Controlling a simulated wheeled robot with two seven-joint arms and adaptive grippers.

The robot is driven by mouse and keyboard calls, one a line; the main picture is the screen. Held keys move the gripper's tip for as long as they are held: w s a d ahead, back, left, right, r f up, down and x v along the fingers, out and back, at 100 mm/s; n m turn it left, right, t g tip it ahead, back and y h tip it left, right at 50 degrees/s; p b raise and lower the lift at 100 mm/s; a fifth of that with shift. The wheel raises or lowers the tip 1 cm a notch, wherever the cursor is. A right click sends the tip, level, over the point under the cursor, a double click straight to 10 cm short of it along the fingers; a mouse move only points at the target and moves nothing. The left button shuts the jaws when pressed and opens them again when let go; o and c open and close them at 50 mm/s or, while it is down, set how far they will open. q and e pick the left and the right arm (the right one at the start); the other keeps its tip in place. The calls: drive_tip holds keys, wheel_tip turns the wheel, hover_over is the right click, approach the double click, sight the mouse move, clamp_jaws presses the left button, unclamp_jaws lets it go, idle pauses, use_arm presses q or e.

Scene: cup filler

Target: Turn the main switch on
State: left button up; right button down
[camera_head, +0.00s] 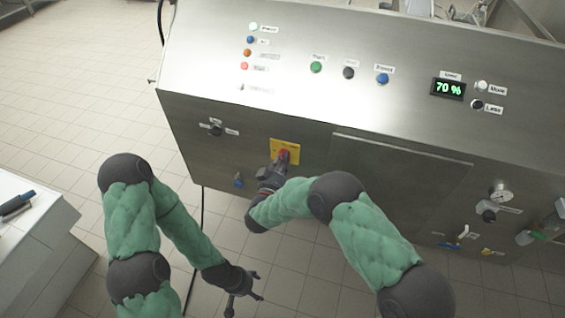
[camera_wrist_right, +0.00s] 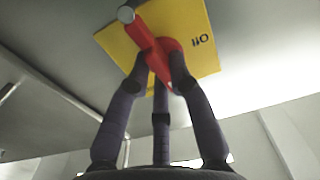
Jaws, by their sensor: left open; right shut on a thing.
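The main switch is a red handle (camera_head: 284,154) on a yellow plate (camera_head: 278,143) on the front of the steel machine. In the right wrist view the red handle (camera_wrist_right: 148,42) lies slantwise across the yellow plate (camera_wrist_right: 196,22), with dark lettering at one edge. My right gripper (camera_head: 279,163) is at the switch, and its fingers (camera_wrist_right: 162,65) are closed around the red handle, hiding part of it. My left gripper (camera_head: 245,290) hangs low in front of the machine, open and empty, apart from the switch.
Above is the sloped panel with several buttons and a display (camera_head: 448,88) reading 70 %. A white cabinet (camera_head: 35,225) stands at the left; tiled floor lies between.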

drive_tip(key=shift+m, duration=0.6)
drive_tip(key=c, duration=1.1)
unclamp_jaws()
drive_tip(key=v, duration=1.2)
